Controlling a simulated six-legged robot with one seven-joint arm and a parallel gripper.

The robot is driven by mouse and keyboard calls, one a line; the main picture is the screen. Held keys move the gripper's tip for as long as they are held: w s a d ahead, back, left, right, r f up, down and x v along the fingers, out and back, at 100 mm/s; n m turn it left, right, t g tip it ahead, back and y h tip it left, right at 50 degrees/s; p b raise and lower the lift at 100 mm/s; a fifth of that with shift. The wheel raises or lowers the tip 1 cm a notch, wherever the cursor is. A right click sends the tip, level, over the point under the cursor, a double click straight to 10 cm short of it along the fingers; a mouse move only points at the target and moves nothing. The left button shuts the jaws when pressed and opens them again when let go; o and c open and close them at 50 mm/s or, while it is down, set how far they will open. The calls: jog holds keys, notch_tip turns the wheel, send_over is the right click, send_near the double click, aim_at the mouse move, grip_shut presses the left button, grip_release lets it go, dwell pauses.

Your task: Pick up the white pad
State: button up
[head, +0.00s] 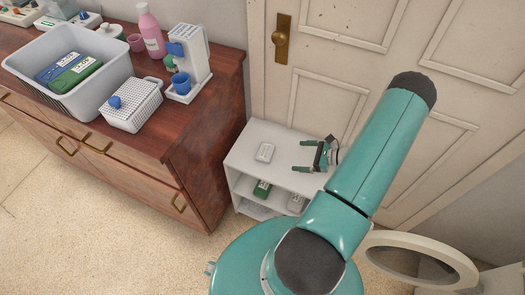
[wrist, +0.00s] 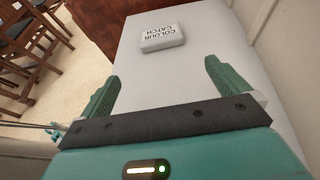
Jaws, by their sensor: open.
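The white pad (head: 265,152) lies flat on top of a small white shelf unit (head: 240,154). In the wrist view the pad (wrist: 162,38) shows dark lettering that reads "COLOUR CATCH" and sits beyond my fingertips, roughly between their lines. My gripper (head: 305,156) is open and empty above the shelf top, to the right of the pad and apart from it. In the wrist view both green fingers of my gripper (wrist: 158,72) are spread wide with nothing between them.
A wooden dresser (head: 210,150) stands left of the shelf, carrying a grey bin (head: 105,88), a white lidded basket (head: 130,118), a dispenser and a pink bottle (head: 151,32). Green and white packs sit on the lower shelf. A door (head: 310,95) stands behind. The shelf top around the pad is clear.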

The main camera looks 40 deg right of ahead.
send_near(272, 153)
jog(key=shift+w+a+f, duration=0.65)
jog(key=shift+a+f, duration=0.15)
jog(key=shift+f, duration=0.15)
jog(key=x, duration=0.5)
jog(key=shift+w, duration=0.45)
jog(key=c, duration=0.9)
jog(key=shift+r, duration=0.15)
